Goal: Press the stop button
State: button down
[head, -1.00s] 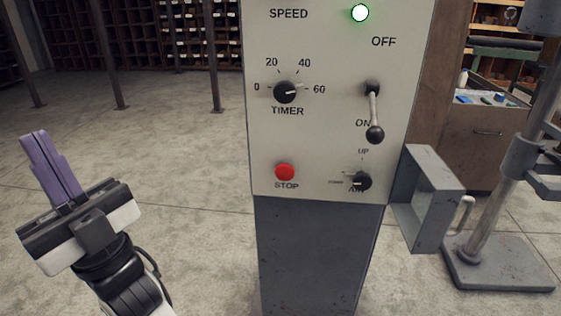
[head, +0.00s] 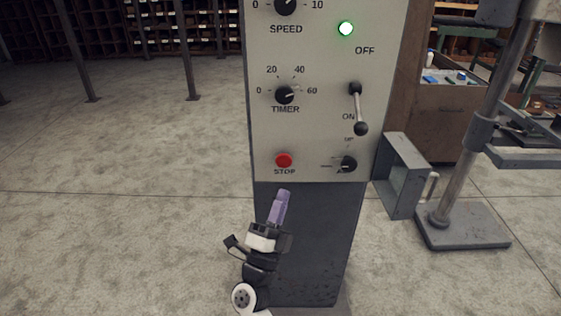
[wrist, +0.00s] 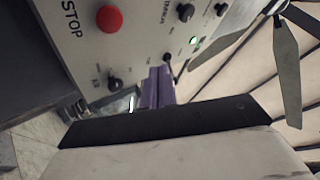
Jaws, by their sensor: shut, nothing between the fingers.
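The red round stop button (head: 284,160) is on the lower left of the pale control panel (head: 315,120), above the word STOP. It also shows in the wrist view (wrist: 109,18), near the top. My gripper (head: 283,194) has purple fingers, shut with nothing between them. In the head view the fingertips point up, just below the button and its label, in front of the dark pedestal. In the wrist view the purple fingers (wrist: 158,86) lie to the lower right of the button, apart from it in the picture. I cannot tell the depth gap.
The panel also bears a timer knob (head: 285,95), a lever switch (head: 357,108), a lit green lamp (head: 346,28) and a small knob (head: 347,164). A grey metal box frame (head: 402,175) and a stand with a post (head: 462,160) are at right. The floor at left is clear.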

jog(key=shift+w, duration=0.1)
jog(key=b, duration=0.3)
send_near(286, 157)
jog(key=shift+w+d+r, duration=0.3)
jog(key=shift+w+r, duration=0.1)
jog(key=shift+r, duration=0.25)
jog(key=shift+w+d+r, duration=0.3)
jog(key=shift+w+r, duration=0.1)
jog(key=shift+r, duration=0.3)
jog(key=shift+w+d+r, duration=0.3)
jog(key=shift+w+r, duration=0.1)
jog(key=shift+r, duration=0.25)
jog(key=shift+w, duration=0.2)
dwell(0.4)
jog(key=shift+w, duration=0.25)
jog(key=shift+w+b, duration=0.4)
jog(key=shift+w, duration=0.15)
dwell(0.8)
jog(key=shift+s, duration=0.1)
jog(key=shift+s+p, duration=0.6)
jog(key=shift+s, duration=0.3)
